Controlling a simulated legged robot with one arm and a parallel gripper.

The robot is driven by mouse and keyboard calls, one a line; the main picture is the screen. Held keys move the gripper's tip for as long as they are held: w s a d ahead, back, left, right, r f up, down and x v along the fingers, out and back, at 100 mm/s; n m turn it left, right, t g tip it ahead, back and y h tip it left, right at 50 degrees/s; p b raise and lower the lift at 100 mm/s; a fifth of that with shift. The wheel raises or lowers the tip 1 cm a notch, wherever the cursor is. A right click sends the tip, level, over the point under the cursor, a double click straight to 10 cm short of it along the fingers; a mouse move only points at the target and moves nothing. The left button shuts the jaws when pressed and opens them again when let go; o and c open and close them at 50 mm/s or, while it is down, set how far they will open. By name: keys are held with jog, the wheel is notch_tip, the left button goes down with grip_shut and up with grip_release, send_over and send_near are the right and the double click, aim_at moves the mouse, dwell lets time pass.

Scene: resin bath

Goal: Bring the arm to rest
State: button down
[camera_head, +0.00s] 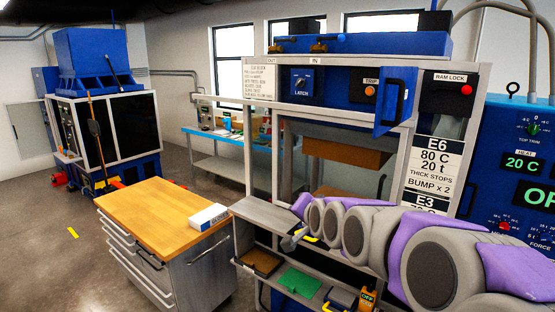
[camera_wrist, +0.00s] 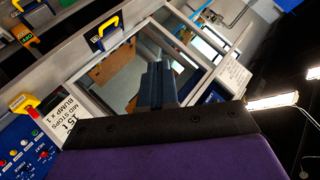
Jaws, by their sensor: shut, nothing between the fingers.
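My arm, purple and grey, reaches in from the right edge of the head view, stretched out in front of the press frame (camera_head: 412,180). Its end with my gripper (camera_head: 289,242) is small there, just above the grey shelf beside the wooden-topped cabinet. In the wrist view my gripper (camera_wrist: 158,84) shows as dark fingers close together, with nothing seen between them. The frame's opening lies beyond the fingers in that view, which is tilted.
The wooden-topped drawer cabinet (camera_head: 160,212) stands left of the frame with a white box (camera_head: 208,217) on it. A lower shelf holds a green plate (camera_head: 299,282). A blue control panel (camera_head: 527,155) is at right. Open floor (camera_head: 50,250) lies at left.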

jog(key=s+d+f+n+g+h+b, duration=0.1)
jog(key=s+d+f+n+g+b, duration=0.1)
jog(key=s+f, duration=0.6)
jog(key=s+d+f+n+g+h+b, duration=0.1)
jog(key=s+f+g, duration=0.6)
jog(key=s, duration=1.5)
jog(key=s+d+f+n+g+h+b, duration=0.1)
jog(key=s+d+f+n+g+b, duration=0.2)
jog(key=s+f, duration=0.6)
jog(key=s+d+g, duration=0.1)
jog(key=s+d, duration=0.1)
jog(key=s, duration=0.5)
jog(key=shift+d+g, duration=0.3)
jog(key=shift+g, duration=0.1)
